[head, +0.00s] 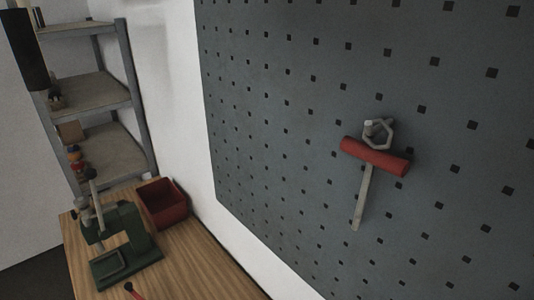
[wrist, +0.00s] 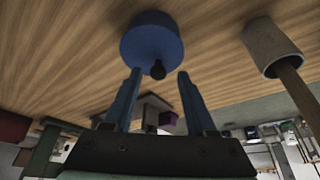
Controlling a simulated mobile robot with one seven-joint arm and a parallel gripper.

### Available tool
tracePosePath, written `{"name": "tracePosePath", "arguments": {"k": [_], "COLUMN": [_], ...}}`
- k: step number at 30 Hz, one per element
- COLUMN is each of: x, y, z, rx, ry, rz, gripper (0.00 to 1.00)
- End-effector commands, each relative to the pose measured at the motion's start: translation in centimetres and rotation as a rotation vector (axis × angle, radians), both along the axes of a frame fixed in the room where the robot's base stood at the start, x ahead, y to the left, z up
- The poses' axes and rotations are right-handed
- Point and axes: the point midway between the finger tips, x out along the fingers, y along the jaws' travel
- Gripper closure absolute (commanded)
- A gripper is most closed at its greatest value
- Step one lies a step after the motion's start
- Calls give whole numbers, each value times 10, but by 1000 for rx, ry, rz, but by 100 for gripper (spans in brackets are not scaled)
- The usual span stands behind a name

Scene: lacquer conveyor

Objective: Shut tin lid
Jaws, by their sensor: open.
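A blue round object (wrist: 152,42), which may be the tin, stands on the wooden table in the wrist view. A small dark knob (wrist: 157,70) shows on its near side. I cannot tell whether it has a lid or how the lid sits. My gripper (wrist: 159,75) is open. Its two fingers are apart and empty, with the tips close to the blue object and the knob between them in the picture. Neither the blue object nor my gripper can be made out in the head view.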

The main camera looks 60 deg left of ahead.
Motion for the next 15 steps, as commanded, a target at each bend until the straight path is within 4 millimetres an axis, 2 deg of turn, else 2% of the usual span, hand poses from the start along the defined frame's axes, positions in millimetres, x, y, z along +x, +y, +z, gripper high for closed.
{"name": "tracePosePath", "arguments": {"k": [5, 8, 12, 15], "x": [11, 20, 29, 33], "y": [-4, -9, -15, -18], "z": [23, 44, 82, 96], "rx": [4, 3, 0, -1], "ry": [-7, -8, -2, 1], "rz": [-3, -3, -3, -3], "gripper": [43, 43, 43, 43]}}
